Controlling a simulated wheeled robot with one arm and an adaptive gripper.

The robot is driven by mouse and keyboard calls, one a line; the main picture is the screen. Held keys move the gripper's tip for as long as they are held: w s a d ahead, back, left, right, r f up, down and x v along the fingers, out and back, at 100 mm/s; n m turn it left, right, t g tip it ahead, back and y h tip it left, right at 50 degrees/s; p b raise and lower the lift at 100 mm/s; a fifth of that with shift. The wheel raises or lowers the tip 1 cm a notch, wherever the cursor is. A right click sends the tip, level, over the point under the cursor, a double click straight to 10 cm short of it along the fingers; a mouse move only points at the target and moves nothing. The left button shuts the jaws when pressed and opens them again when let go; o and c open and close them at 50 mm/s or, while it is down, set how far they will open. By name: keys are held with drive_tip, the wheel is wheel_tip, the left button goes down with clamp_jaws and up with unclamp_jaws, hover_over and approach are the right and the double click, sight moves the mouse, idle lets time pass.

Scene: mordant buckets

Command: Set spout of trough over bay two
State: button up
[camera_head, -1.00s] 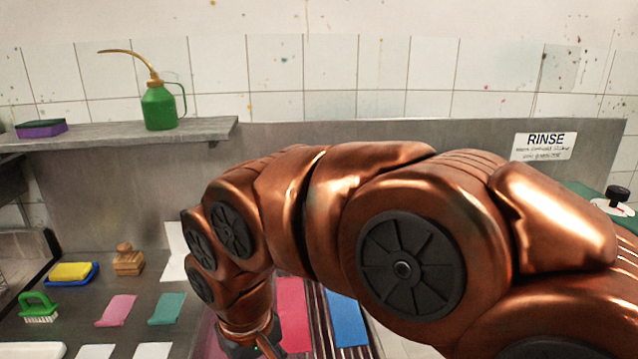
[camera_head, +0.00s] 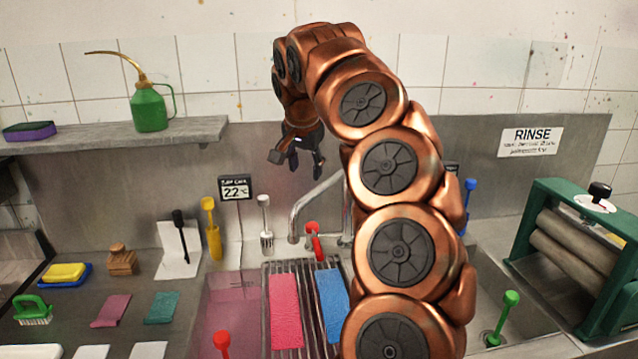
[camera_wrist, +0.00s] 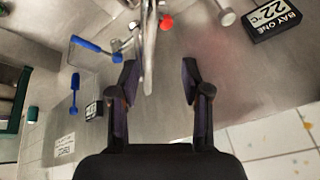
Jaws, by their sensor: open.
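The chrome spout (camera_head: 318,194) arches up behind the basins, its bend partly hidden by my arm. Its left end comes down near the back of the left basin (camera_head: 222,300), which holds pink liquid. The right basin (camera_head: 535,325) is bare metal with a green-topped plug (camera_head: 510,298); my arm hides its left part. My gripper (camera_head: 305,168) is open and empty, pointing down above and left of the spout. In the wrist view the spout (camera_wrist: 149,45) shows between and beyond the open fingers (camera_wrist: 159,70), apparently untouched. The sign (camera_wrist: 275,18) reads "BAY ONE 22°C".
A red-handled lever (camera_head: 313,240) stands by the spout, and a blue-handled one (camera_head: 470,190) to the right. A rack (camera_head: 308,262) with pink and blue cloths spans the basins' middle. A green roller wringer (camera_head: 580,250) stands right. A shelf (camera_head: 100,140) holds a green oil can.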

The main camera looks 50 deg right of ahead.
sight(319, 187)
drive_tip(key=shift+m, duration=0.8)
drive_tip(key=shift+w+d+f+p, duration=0.25)
drive_tip(key=shift+d+f+p, duration=0.15)
drive_tip(key=shift+d+f, duration=0.7)
drive_tip(key=shift+w+d+f+p, duration=0.3)
drive_tip(key=shift+d+f, duration=0.45)
drive_tip(key=shift+f, duration=0.6)
drive_tip(key=shift+w+d+f+p, duration=0.15)
drive_tip(key=shift+d+f+p, duration=0.3)
drive_tip(key=shift+d+f, duration=0.65)
drive_tip(key=shift+a+f, duration=0.1)
drive_tip(key=shift+a, duration=0.05)
clamp_jaws()
